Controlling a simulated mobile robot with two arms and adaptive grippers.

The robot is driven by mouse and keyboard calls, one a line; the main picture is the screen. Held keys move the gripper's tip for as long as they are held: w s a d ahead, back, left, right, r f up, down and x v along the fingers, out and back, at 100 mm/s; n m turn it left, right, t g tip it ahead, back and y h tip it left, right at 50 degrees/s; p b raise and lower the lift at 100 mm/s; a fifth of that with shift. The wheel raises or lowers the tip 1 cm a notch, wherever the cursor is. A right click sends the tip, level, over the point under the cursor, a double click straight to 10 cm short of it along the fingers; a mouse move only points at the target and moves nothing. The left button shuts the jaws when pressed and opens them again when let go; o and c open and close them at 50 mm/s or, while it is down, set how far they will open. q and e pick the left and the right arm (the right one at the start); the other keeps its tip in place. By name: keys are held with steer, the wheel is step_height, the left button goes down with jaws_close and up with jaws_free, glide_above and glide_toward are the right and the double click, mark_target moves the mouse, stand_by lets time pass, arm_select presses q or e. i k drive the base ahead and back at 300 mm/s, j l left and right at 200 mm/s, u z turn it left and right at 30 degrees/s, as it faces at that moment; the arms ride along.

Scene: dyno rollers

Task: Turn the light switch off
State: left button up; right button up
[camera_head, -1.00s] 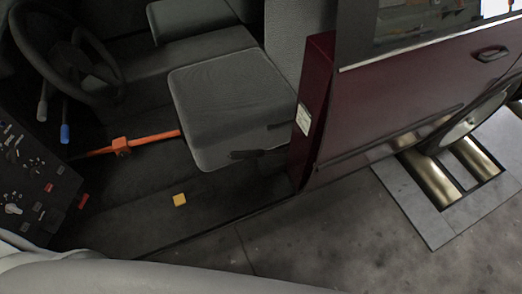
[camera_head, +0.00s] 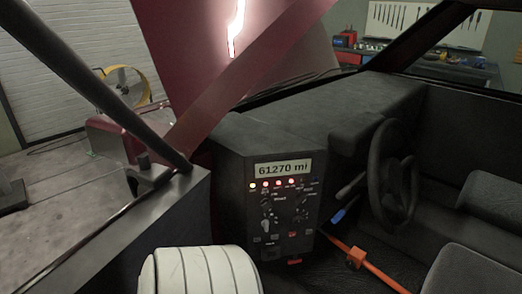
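The dark control panel (camera_head: 246,215) stands at the middle of the head view, left of the steering wheel (camera_head: 392,180). Its readout (camera_head: 283,169) shows "61270 mi". A row of small indicator lamps (camera_head: 278,183) under the readout is lit, mostly red with a paler one at the left. Below are knobs, small switches and a red switch (camera_head: 292,234). The labels are too small to read, so I cannot tell which control is the light switch or how it is set. Neither gripper shows in this view.
An orange bar (camera_head: 354,258) crosses the floor at the lower right, near the seat (camera_head: 470,270). A blue-tipped lever (camera_head: 338,215) stands beside the wheel.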

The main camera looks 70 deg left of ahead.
mark_target(300, 199)
steer(key=u, duration=2.3)
steer(key=l, duration=0.1)
